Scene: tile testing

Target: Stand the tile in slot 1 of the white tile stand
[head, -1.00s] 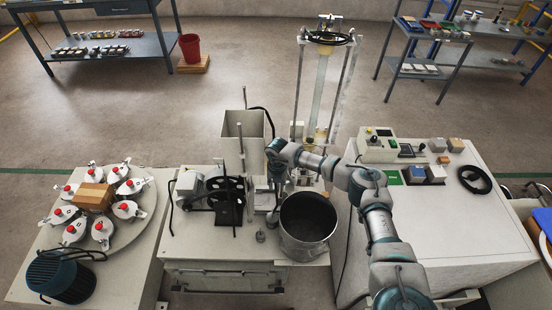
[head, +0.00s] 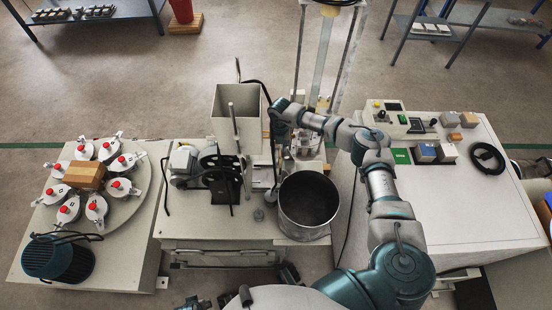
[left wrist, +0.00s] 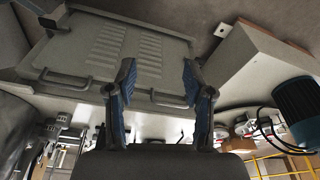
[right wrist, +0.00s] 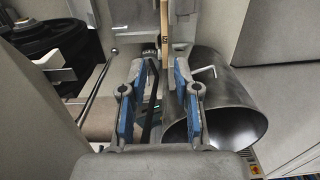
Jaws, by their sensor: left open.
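I cannot clearly make out the tile or the white tile stand in any view. My right gripper (right wrist: 160,85) is open in the right wrist view, with no tile seen between its fingers. It is low beside a round metal pot (right wrist: 225,105), which also shows in the head view (head: 308,205). In the head view my right arm reaches left over the middle bench, and its gripper is mostly hidden behind the wrist and equipment. My left gripper (left wrist: 157,75) is open and empty in the left wrist view, facing the louvred front panel (left wrist: 135,50) of a bench.
A grey box hopper (head: 234,118) and a black-wheeled machine (head: 215,172) stand left of the pot. A round carousel with red-knobbed pots (head: 97,208) stands at left.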

